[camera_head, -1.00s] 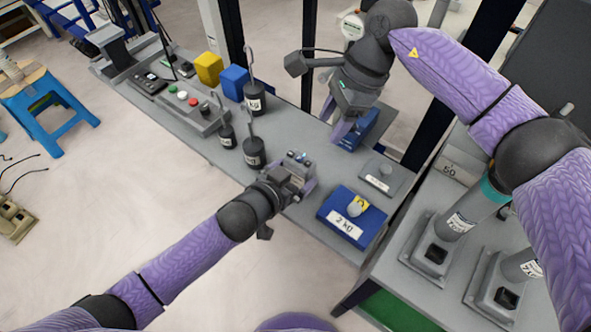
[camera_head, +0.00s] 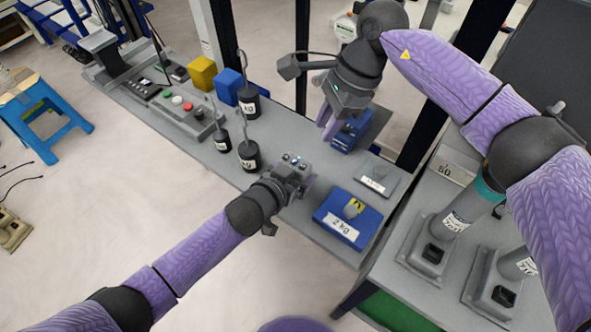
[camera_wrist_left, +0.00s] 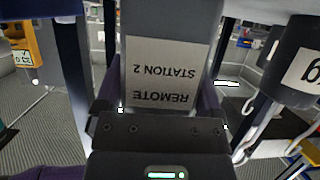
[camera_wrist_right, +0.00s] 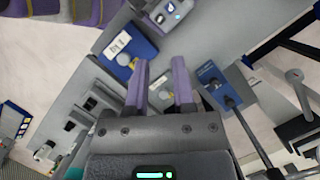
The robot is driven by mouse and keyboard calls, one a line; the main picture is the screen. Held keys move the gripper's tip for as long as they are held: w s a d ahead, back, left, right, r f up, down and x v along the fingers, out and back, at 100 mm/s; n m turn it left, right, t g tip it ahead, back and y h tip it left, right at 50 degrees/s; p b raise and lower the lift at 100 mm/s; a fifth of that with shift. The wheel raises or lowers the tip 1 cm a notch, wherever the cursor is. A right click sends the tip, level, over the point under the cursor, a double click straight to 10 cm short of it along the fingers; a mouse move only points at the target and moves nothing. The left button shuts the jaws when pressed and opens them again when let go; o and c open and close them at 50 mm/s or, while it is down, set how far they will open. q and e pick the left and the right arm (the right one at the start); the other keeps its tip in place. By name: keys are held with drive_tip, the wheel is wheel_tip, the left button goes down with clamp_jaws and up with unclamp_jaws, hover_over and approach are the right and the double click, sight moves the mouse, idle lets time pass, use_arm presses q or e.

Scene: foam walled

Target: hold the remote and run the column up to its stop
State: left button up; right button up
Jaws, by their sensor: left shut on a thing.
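The remote (camera_head: 293,162) is a small grey box with buttons on its top face. My left gripper (camera_head: 288,178) is shut on it and holds it over the near edge of the grey bench. In the left wrist view the remote (camera_wrist_left: 166,70) fills the space between the fingers, its "REMOTE STATION 2" label upside down. The remote also shows at the top of the right wrist view (camera_wrist_right: 168,14), with a blue light. My right gripper (camera_head: 328,130) is open and empty above the bench's far side. I cannot tell which part is the column.
A blue 2 kg block (camera_head: 347,219) and a grey plate (camera_head: 376,178) lie right of the remote. Black hooked weights (camera_head: 248,155) stand close on its left. A control box (camera_head: 180,108) and yellow (camera_head: 202,72) and blue blocks (camera_head: 230,85) are farther left. Dark uprights stand behind.

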clamp_jaws()
idle(1.4)
